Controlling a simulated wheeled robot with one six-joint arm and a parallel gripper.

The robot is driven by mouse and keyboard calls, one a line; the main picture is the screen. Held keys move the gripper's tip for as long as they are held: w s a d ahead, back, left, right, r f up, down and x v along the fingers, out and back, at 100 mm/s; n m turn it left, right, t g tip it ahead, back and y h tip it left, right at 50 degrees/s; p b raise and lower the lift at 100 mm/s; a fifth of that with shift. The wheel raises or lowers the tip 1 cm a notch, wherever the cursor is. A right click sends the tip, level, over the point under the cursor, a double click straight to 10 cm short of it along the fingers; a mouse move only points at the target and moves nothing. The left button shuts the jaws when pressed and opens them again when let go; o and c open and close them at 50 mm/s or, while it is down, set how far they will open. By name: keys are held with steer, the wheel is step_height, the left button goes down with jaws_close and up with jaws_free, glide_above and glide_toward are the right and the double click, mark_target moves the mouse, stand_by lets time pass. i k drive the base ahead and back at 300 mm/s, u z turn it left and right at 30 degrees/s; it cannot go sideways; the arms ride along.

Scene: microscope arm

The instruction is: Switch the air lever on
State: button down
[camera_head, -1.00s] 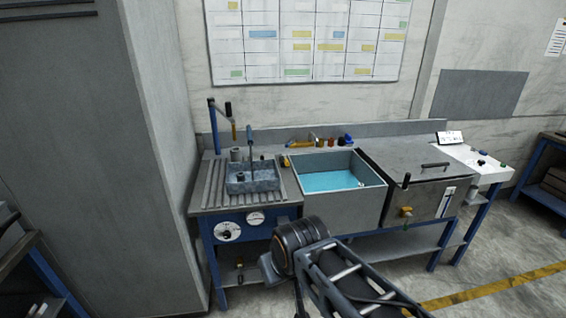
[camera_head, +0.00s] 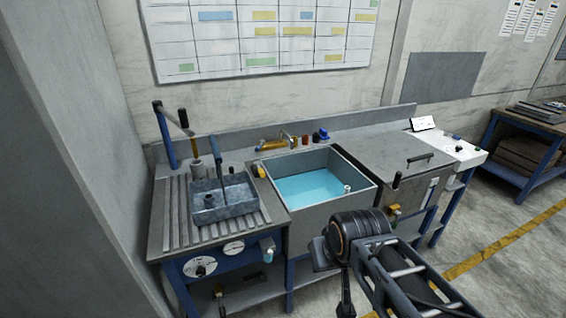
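No part is marked as the air lever, and I cannot tell which it is. A blue post with a black-handled lever (camera_head: 183,118) stands at the back left of the wash bench (camera_head: 158,238); its arm is tilted. A small yellow valve (camera_head: 393,212) sits on the front at the right of the water basin. Small fittings, one yellow-brown (camera_head: 262,171) and one pale blue (camera_head: 268,250), sit by the grey tray and on the blue front panel. My arm crosses the lower right foreground. My gripper's fingertips do not show.
A basin of blue water (camera_head: 310,187) is in the middle. A grey tray (camera_head: 222,197) with a dark upright handle stands on the ribbed left top. A lidded tank (camera_head: 395,150) and white panel (camera_head: 452,150) are at right. Gauges (camera_head: 200,266) face front. Open floor lies right.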

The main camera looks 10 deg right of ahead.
mark_target(256, 164)
steer(key=z, duration=0.15)
steer(key=i, duration=0.8)
steer(key=u, duration=0.5)
steer(key=i, duration=0.5)
steer(key=u, duration=0.4)
